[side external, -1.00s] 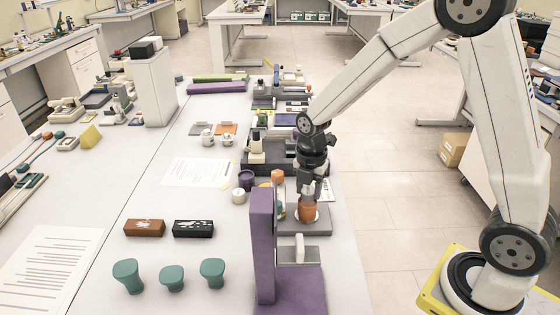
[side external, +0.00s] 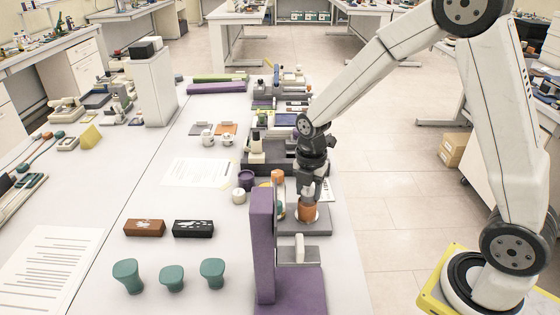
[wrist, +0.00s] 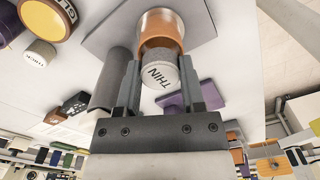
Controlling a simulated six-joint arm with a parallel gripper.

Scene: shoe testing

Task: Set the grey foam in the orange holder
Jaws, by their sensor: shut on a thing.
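The orange holder (side external: 308,212) stands on a grey plate at the right side of the table, and its round mouth shows in the wrist view (wrist: 161,29). My gripper (side external: 309,193) is right above the holder. In the wrist view my gripper (wrist: 160,68) is shut on the grey foam (wrist: 157,56), a short cylinder with a white end marked "THIN". The foam lines up with the holder's mouth and overlaps it in the picture. How far it is inside, I cannot tell. The foam is hidden in the side view.
A tall purple block (side external: 262,245) stands close in front, left of the holder. A light block (side external: 299,248) sits nearby. Purple, white and orange small pots crowd the left. Several teal pieces (side external: 172,279) stand farther left.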

